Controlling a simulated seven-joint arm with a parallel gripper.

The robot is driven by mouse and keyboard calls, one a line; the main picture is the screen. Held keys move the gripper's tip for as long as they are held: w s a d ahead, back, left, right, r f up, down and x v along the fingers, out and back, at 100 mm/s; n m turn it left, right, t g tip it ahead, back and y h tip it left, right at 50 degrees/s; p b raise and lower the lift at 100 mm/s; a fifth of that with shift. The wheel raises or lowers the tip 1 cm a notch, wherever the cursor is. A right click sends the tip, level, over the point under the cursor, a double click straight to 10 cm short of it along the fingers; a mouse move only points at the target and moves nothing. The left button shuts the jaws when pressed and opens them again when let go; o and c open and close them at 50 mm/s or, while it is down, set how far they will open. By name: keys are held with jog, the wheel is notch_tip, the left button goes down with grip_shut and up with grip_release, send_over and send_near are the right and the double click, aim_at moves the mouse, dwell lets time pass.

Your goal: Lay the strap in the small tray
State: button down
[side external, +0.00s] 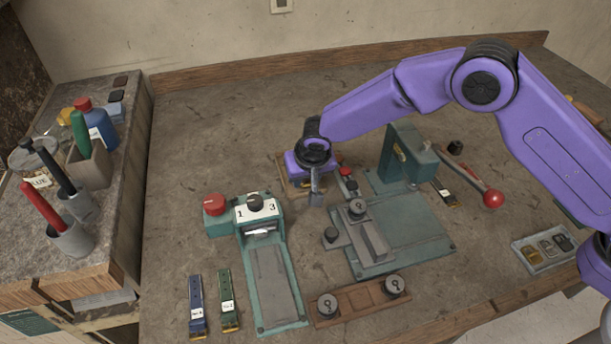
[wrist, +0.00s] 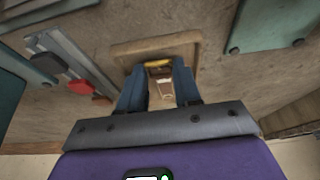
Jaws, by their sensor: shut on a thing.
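My gripper (side external: 317,198) points down at the near edge of a small wooden tray (side external: 284,188), which is partly hidden behind it. In the wrist view the tray's tan rim (wrist: 122,47) shows just past the fingers. My gripper (wrist: 161,92) is shut on a strap, of which a yellow buckle end (wrist: 158,64) and a pale label show between the fingers. The strap's buckle end lies over the tray's inside; whether it touches the floor of the tray I cannot tell. The strap is hidden in the side view.
A green stitcher (side external: 400,155) with a red-knobbed lever stands to the right. A numbered green fixture (side external: 270,270) is in front. A blue strap (side external: 197,306), a green strap (side external: 228,300) and a dark strap (side external: 445,193) lie apart. A grey tray of buckles (side external: 545,250) is far right.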

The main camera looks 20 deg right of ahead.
jog(key=c, duration=0.8)
grip_release()
jog(key=shift+f, duration=0.1)
jog(key=v, duration=1.2)
